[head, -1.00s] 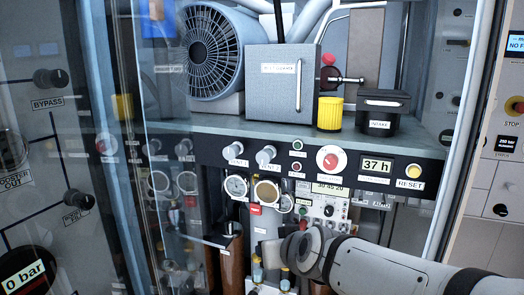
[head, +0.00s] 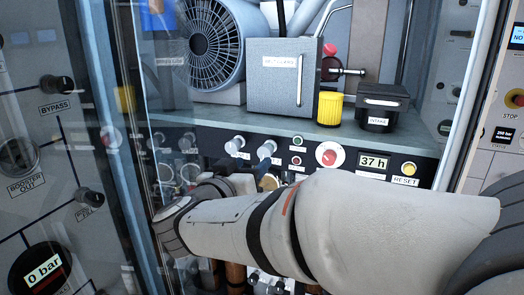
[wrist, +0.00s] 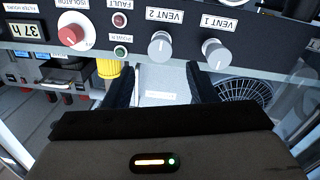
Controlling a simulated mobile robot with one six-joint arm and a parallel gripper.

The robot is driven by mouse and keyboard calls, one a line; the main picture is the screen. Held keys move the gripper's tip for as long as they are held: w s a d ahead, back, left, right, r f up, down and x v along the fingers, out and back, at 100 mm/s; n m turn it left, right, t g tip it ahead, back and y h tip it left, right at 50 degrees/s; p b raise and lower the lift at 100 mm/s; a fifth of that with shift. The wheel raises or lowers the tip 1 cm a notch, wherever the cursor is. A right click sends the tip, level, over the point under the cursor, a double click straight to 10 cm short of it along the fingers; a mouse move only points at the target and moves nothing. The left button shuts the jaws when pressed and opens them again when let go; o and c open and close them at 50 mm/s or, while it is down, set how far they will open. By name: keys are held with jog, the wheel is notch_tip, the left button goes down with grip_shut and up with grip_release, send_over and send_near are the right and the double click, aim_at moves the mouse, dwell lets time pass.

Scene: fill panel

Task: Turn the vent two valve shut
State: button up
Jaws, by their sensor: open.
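The vent two valve is a grey knob (head: 267,149) on the dark panel strip in the head view. It also shows in the wrist view as a knob (wrist: 160,47) by the label VENT 2. The similar vent one knob (head: 235,145) is just left of it in the head view and right of it in the wrist view (wrist: 215,53). My gripper (wrist: 160,74) is open and empty in the wrist view. Its two dark fingers are spread, with the vent two knob beyond their tips, roughly centred between them and apart.
On the same strip are a red and white isolator dial (head: 329,154), a 37 h display (head: 373,162) and a yellow reset button (head: 408,168). The shelf above holds a grey box (head: 280,90), a yellow cap (head: 329,108) and a fan (head: 205,45). A glass pane stands at left.

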aim_at(263, 153)
jog(key=p+x, duration=0.1)
jog(key=x, duration=0.6)
jog(key=shift+c, duration=0.4)
jog(key=c, duration=0.9)
